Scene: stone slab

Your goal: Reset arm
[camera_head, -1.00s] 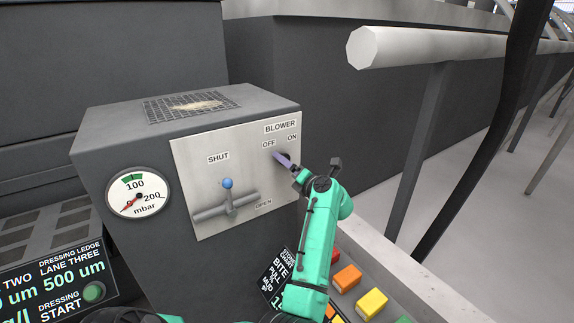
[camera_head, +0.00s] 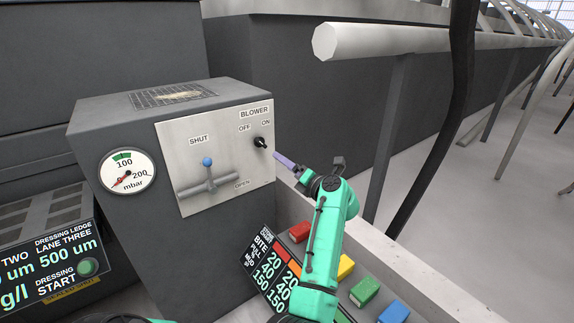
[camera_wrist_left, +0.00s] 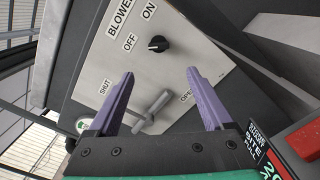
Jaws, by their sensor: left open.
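My left gripper (camera_head: 281,158) is in front of the right edge of the blower panel (camera_head: 203,150), off the surface. Its two purple fingers are spread wide in the left wrist view (camera_wrist_left: 159,100), with nothing between the tips. The black blower knob (camera_head: 262,142) is clear of the fingers; it also shows beyond them in the left wrist view (camera_wrist_left: 158,44). Which label the knob points to is hard to tell. My right gripper is not in view.
A pressure gauge (camera_head: 127,171) is left of the panel. A black display with a green start button (camera_head: 87,267) is at lower left. Colored blocks (camera_head: 365,291) lie along a ledge at lower right. A thick pale rail (camera_head: 400,40) and dark post (camera_head: 450,110) stand at right.

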